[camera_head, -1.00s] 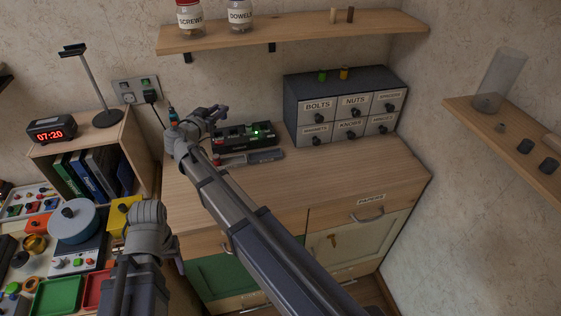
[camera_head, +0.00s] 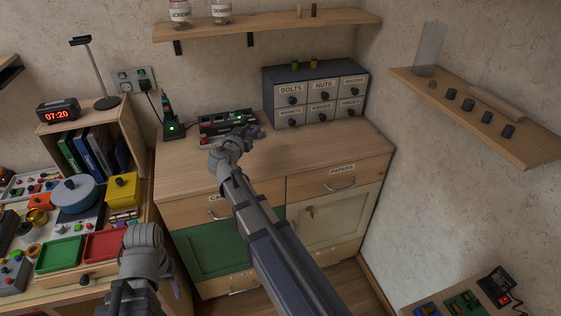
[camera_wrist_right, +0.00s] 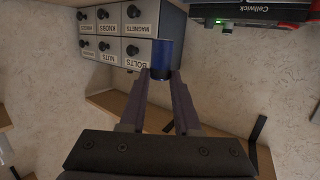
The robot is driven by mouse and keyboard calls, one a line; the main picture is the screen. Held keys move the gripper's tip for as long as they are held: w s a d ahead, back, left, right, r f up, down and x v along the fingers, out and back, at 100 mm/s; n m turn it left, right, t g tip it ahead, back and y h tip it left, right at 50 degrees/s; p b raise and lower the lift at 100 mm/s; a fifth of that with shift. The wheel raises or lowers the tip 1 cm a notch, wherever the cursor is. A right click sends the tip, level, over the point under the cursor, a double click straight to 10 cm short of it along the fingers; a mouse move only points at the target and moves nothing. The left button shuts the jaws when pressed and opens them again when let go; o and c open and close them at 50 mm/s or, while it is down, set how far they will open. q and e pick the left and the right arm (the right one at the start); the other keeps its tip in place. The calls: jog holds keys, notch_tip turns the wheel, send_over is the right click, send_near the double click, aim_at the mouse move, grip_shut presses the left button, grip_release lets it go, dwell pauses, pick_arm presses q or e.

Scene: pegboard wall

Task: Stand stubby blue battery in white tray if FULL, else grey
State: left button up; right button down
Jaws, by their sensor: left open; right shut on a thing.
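A blue cylinder, apparently the stubby battery (camera_wrist_right: 162,58), is between the fingertips of my right gripper (camera_wrist_right: 160,80) in the right wrist view. The gripper is shut on it. In the head view my right gripper (camera_head: 238,140) is above the cabinet top in front of the black charger (camera_head: 214,128); the battery cannot be made out there. The charger, marked Cellwick (camera_wrist_right: 262,12), shows a green light in both views. My left gripper (camera_head: 172,283) is open and low, right of the red tray (camera_head: 103,247); its fingers are partly hidden. I cannot identify a white or grey tray.
A labelled drawer unit (camera_head: 315,93) stands at the back of the cabinet top (camera_head: 330,148). A black device with a green light (camera_head: 173,130) stands at the left. A green tray (camera_head: 59,254) and clutter fill the left bench. A wall shelf (camera_head: 480,118) is at the right.

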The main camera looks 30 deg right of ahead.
jog(key=shift+w+f+b, duration=0.1)
jog(key=shift+f+b, duration=4.9)
jog(key=shift+f, duration=0.05)
jog(key=shift+f, duration=0.1)
jog(key=shift+f, duration=0.15)
jog(key=c, duration=0.6)
grip_release()
jog(key=shift+r, duration=0.35)
jog(key=p+v, duration=0.2)
jog(key=v, duration=1)
